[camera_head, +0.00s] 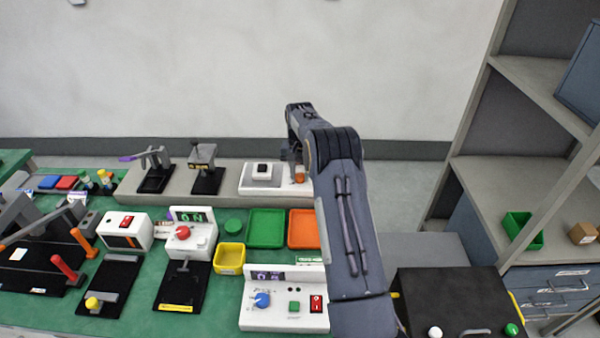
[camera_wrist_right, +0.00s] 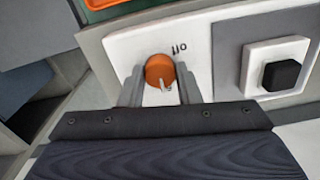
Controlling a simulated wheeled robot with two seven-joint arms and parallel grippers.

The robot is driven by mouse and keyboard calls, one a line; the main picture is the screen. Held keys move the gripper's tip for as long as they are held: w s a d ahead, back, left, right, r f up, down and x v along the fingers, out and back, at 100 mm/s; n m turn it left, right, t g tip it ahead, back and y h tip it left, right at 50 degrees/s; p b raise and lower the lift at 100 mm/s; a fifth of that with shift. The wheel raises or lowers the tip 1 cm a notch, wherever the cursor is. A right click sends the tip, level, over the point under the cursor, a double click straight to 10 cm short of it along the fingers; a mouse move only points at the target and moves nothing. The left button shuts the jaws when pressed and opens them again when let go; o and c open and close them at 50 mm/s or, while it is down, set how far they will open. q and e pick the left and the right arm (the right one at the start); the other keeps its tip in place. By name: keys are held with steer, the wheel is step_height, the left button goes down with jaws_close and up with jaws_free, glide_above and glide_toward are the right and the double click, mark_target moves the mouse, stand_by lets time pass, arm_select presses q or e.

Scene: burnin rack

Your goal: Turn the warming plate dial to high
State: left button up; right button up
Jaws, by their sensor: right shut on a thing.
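The warming plate is a white panel (camera_head: 246,187) at the back right of the bench, with a black block on a raised white square. Its orange dial (camera_head: 299,178) is at the panel's right end, below my right gripper (camera_head: 297,160). In the right wrist view, the dial (camera_wrist_right: 158,68) has a pale pointer line directed toward the bottom of the picture, beside small dark lettering. The fingers of my right gripper (camera_wrist_right: 161,84) stand on both sides of the dial and are shut on it. My left gripper is not in view.
A white control box (camera_head: 263,318) with a blue knob stands at the front. Green (camera_head: 267,242), orange (camera_head: 304,243) and yellow (camera_head: 230,271) trays lie behind it. Clamps and levers crowd the left. A shelf unit (camera_head: 540,148) stands at the right.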

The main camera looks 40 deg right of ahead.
mark_target(300, 175)
steer(key=shift+w+r, duration=0.1)
steer(key=o, duration=1)
step_height(300, 175, up, 8)
steer(key=shift+f+b, duration=0.1)
steer(key=shift+b, duration=0.35)
steer(key=shift+f, duration=0.1)
